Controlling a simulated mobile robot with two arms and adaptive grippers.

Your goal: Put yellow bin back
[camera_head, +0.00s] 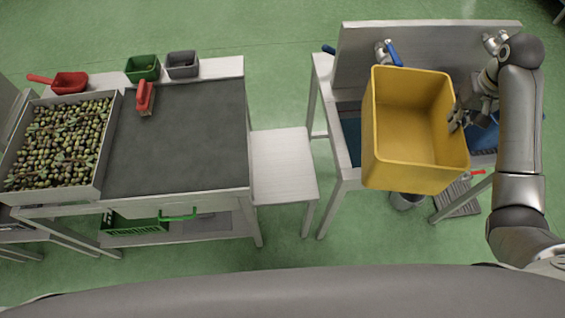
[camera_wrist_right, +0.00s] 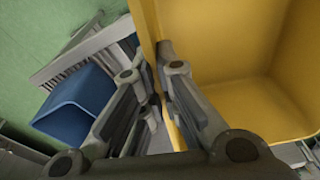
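The yellow bin (camera_head: 413,174) is at the right in the head view, in front of the steel sink unit (camera_head: 430,38), and covers much of its basin. It looks empty and raised; whether it touches the sink edge is hidden. My right gripper (camera_head: 456,122) is at the bin's right wall. In the wrist view the gripper (camera_wrist_right: 152,62) has one finger outside and one inside the wall of the yellow bin (camera_wrist_right: 230,45), shut on it.
A blue container (camera_wrist_right: 75,105) lies beyond the gripper. A low pale table (camera_head: 283,165) stands left of the sink. The dark worktop (camera_head: 185,150) is mostly clear, with a red-handled brush (camera_head: 145,98) and an olive tray (camera_head: 102,180). A grey bucket (camera_head: 402,201) stands below.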

